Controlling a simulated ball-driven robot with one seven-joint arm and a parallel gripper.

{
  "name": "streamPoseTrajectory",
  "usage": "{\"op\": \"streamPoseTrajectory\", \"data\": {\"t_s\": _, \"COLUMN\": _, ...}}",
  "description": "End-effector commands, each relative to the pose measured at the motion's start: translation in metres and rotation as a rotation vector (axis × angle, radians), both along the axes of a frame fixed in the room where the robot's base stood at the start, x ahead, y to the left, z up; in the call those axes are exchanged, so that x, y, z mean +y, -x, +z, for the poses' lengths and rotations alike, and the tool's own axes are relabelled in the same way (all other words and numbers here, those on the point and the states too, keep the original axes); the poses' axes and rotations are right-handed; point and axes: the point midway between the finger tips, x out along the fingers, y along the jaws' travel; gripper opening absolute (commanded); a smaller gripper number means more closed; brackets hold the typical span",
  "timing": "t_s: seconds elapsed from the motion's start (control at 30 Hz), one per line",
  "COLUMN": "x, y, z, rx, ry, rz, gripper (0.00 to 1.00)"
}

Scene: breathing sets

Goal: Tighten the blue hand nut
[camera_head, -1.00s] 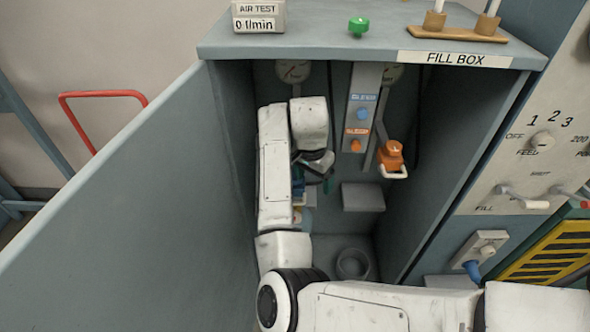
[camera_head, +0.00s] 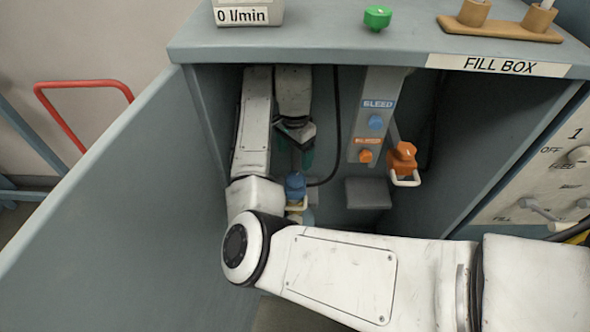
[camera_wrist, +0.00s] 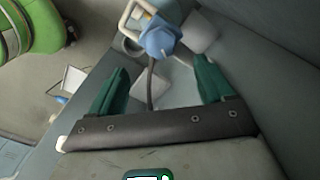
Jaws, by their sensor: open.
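The blue hand nut (camera_head: 295,186) is inside the fill box at the left, with a pale looped handle just below it. In the wrist view the blue nut (camera_wrist: 160,38) lies ahead of my gripper (camera_wrist: 160,70), near the middle between the lines of its two green fingers. The fingers are spread and nothing is between them but a view of a dark hose. In the head view my gripper (camera_head: 297,158) hangs just above the blue nut, apart from it as far as I can see. My arm hides part of the box's left side.
An orange hand nut (camera_head: 402,157) with a white loop hangs to the right. A grey panel between them carries a blue bleed knob (camera_head: 375,122) and an orange knob (camera_head: 365,156). A grey block (camera_head: 368,194) sits lower. The open door (camera_head: 110,215) bounds the left.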

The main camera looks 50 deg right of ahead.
Motion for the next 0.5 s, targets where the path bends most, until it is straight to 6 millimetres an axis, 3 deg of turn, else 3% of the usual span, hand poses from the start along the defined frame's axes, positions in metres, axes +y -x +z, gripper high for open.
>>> {"op": "streamPoseTrajectory", "data": {"t_s": 0.3, "x": 0.000, "y": 0.001, "z": -0.058, "rx": 0.003, "ry": -0.001, "rz": 0.001, "gripper": 0.81}}
{"op": "streamPoseTrajectory", "data": {"t_s": 0.5, "x": 0.000, "y": 0.001, "z": -0.083, "rx": 0.002, "ry": 0.000, "rz": 0.000, "gripper": 0.81}}
